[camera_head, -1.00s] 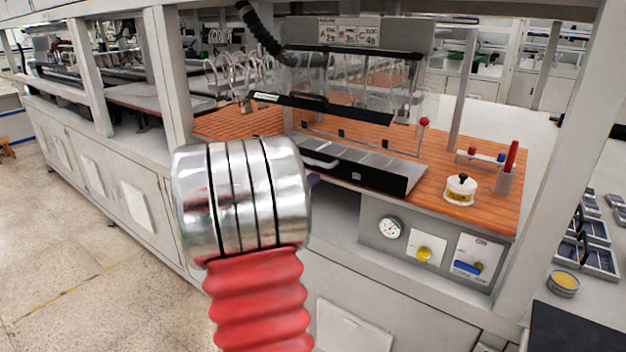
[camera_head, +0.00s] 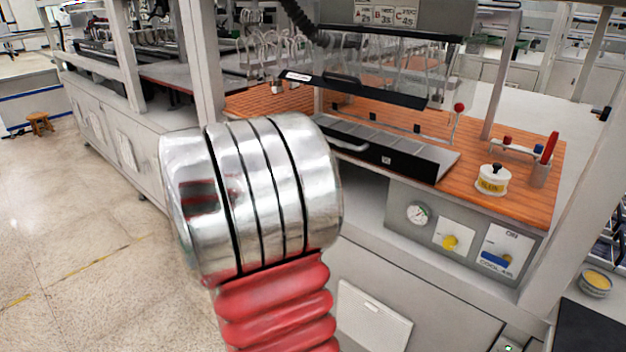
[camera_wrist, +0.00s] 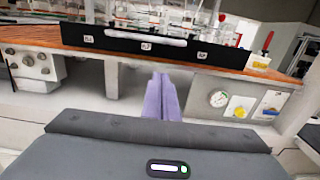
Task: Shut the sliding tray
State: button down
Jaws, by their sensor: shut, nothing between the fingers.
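The sliding tray (camera_head: 385,158) has a long black front with a pale bar handle and grey sections behind it. It sticks out past the front edge of the wooden worktop, under a clear hood. In the wrist view its black front (camera_wrist: 215,52) and white handle (camera_wrist: 132,38) span the upper part of the picture. My gripper (camera_wrist: 161,80) shows there as two purple fingers, shut together and empty. The fingertips appear below the tray front; I cannot tell the gap. In the head view my arm hides the gripper and the tray's left end.
The clear hood has a black lower edge (camera_head: 350,88) above the tray. A white pot (camera_head: 492,181) and a holder with a red stick (camera_head: 549,148) stand on the worktop at right. A gauge panel (camera_head: 418,214) is below. Open floor (camera_head: 80,230) lies at left.

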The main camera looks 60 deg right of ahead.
jog(key=c, duration=2.5)
grip_release()
jog(key=shift+c, duration=0.2)
jog(key=o, duration=0.3)
jog(key=shift+a, duration=0.25)
jog(key=o, duration=0.4)
jog(key=a+m+y, duration=0.1)
jog(key=a+m, duration=0.1)
jog(key=a, duration=0.1)
jog(key=a+f+m+y, duration=0.1)
jog(key=a, duration=0.2)
jog(key=s+a+m+y, duration=0.1)
jog(key=a+m+y, duration=0.1)
jog(key=a, duration=0.1)
jog(key=shift+s+a+f+m+t, duration=0.1)
jog(key=shift+a+f+m+t, duration=0.1)
jog(key=shift+f+m+t, duration=0.15)
jog(key=shift+w+a+f+m+t+y, duration=0.6)
jog(key=shift+a+m+t+y, duration=1.35)
jog(key=shift+a, duration=4.55)
jog(key=shift+w+a+f+m+t+y, duration=0.55)
jog(key=shift+a+m+t+y, duration=1.3)
jog(key=shift+a, duration=4.65)
jog(key=shift+w+a+f+m+t+y, duration=0.65)
jog(key=shift+a+y, duration=2.25)
jog(key=shift+a, duration=3.6)
jog(key=shift+r+m, duration=0.2)
jog(key=shift+m, duration=0.1)
